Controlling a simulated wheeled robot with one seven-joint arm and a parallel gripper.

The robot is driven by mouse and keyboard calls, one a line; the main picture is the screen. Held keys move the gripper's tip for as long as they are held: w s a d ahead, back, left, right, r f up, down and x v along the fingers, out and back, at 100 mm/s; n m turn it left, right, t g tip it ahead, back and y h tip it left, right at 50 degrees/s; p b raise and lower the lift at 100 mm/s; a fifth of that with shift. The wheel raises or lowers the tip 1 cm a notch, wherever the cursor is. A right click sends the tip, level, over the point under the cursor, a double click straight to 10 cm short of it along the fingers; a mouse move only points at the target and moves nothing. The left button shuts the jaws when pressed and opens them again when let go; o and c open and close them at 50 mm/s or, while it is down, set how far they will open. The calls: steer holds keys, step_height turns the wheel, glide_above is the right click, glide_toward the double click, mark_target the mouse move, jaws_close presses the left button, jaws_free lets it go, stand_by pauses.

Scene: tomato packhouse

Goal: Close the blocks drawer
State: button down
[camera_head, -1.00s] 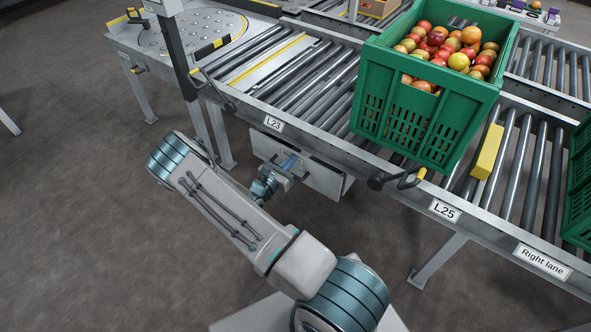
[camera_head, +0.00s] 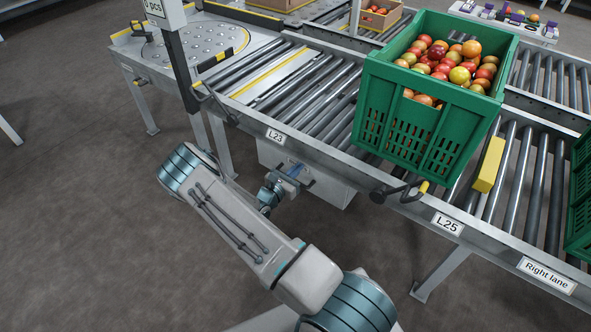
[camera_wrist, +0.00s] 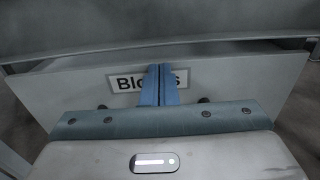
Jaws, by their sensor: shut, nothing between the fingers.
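The blocks drawer (camera_head: 334,189) is a pale grey box front under the conveyor frame, below the L23 plate. Its front (camera_wrist: 250,84) fills much of the wrist view, with a "Blocks" label (camera_wrist: 125,83) partly hidden by my fingers. My gripper (camera_head: 293,170) is in front of the drawer, its blue fingers (camera_wrist: 160,85) together and empty, pointing at the label. The tips look at or very near the front; contact is hard to tell. The drawer front sits close under the frame edge; how much gap remains behind it is hidden from the head view.
A green crate (camera_head: 440,125) of tomatoes stands on the rollers above right. A dark handle with a yellow tip (camera_head: 400,192) juts from the frame right of the drawer. A support leg (camera_head: 221,147) stands to its left. The floor (camera_head: 90,230) at left is clear.

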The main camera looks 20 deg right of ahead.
steer(key=p+v, duration=0.2)
steer(key=v, duration=1.2)
steer(key=s+d+r+m+g+y+p, duration=0.1)
steer(key=s+r+m+g+y+p, duration=0.4)
steer(key=r, duration=1)
steer(key=s+d+r+m+g+p, duration=0.1)
steer(key=s+r+m+g+p, duration=0.3)
steer(key=r+m+g+p, duration=0.75)
steer(key=s+a+r+m+t+y+p, duration=0.2)
steer(key=s+r+t+y, duration=0.1)
steer(key=r, duration=0.8)
steer(key=s+a+r+m+t+y+p, duration=0.2)
steer(key=s+r, duration=0.4)
steer(key=r, duration=0.4)
steer(key=s+a+r+m+t+y+p, duration=0.2)
steer(key=s+r+m+t+y+p, duration=0.1)
steer(key=r, duration=0.8)
steer(key=s+t+y+p, duration=0.1)
steer(key=t+y, duration=0.1)
steer(key=shift+s+r+y, duration=0.2)
steer(key=shift+r+y, duration=0.15)
steer(key=shift+y, duration=0.05)
steer(key=shift+a+m+t, duration=0.2)
steer(key=shift+m+t, duration=0.05)
